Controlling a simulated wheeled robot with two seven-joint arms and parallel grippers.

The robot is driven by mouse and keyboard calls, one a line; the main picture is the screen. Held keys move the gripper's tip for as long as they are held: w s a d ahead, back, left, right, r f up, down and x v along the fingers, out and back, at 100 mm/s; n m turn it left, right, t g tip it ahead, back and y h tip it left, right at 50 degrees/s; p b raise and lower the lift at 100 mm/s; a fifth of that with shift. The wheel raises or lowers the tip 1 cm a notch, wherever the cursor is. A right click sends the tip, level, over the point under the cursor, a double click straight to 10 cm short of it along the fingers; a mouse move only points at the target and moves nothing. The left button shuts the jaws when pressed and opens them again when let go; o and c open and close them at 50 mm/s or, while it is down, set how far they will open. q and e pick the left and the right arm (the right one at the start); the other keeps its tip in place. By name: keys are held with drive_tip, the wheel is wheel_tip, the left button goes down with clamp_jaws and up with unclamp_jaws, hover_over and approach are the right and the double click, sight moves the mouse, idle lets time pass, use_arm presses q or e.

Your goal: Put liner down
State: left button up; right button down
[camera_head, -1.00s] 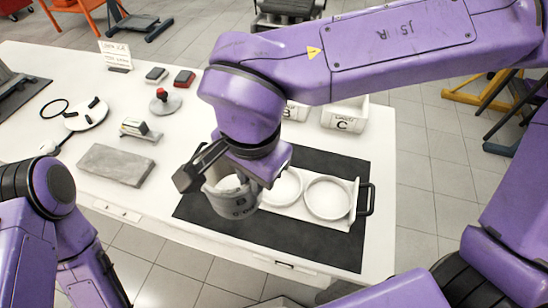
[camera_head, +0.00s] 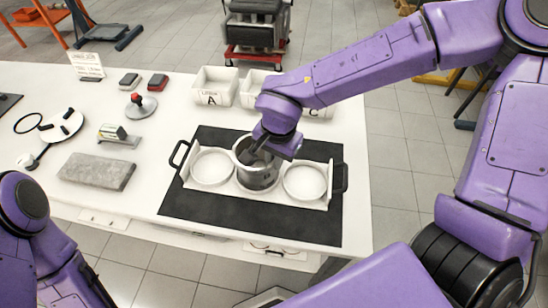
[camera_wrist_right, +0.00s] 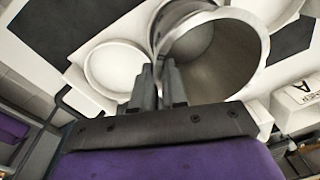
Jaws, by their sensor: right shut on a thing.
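The liner (camera_head: 257,179) is a grey metal cylinder with an open top. It stands roughly upright at the middle of the white tray (camera_head: 229,190), between two round seats. I cannot tell whether its base touches the tray. My right gripper (camera_head: 259,156) is shut on the liner's wall, with one finger inside the bore. The wrist view shows the liner (camera_wrist_right: 212,50) large, with the fingers (camera_wrist_right: 160,88) pinching its rim. My left arm shows at the lower left, but its gripper is out of view.
The tray has black handles (camera_head: 341,178) and lies on a dark mat (camera_head: 300,225). Bin A (camera_head: 212,88) and bin C (camera_head: 318,108) stand behind it. A grey block (camera_head: 97,171), a small stand (camera_head: 138,106) and other tools lie left. The table's front edge is close to the mat.

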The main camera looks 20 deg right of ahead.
drive_tip(key=c, duration=1.2)
unclamp_jaws()
drive_tip(key=shift+s, duration=0.1)
drive_tip(key=shift+o, duration=0.2)
wheel_tip(320, 180, up, 12)
drive_tip(key=p, duration=0.1)
drive_tip(key=shift+s, duration=0.4)
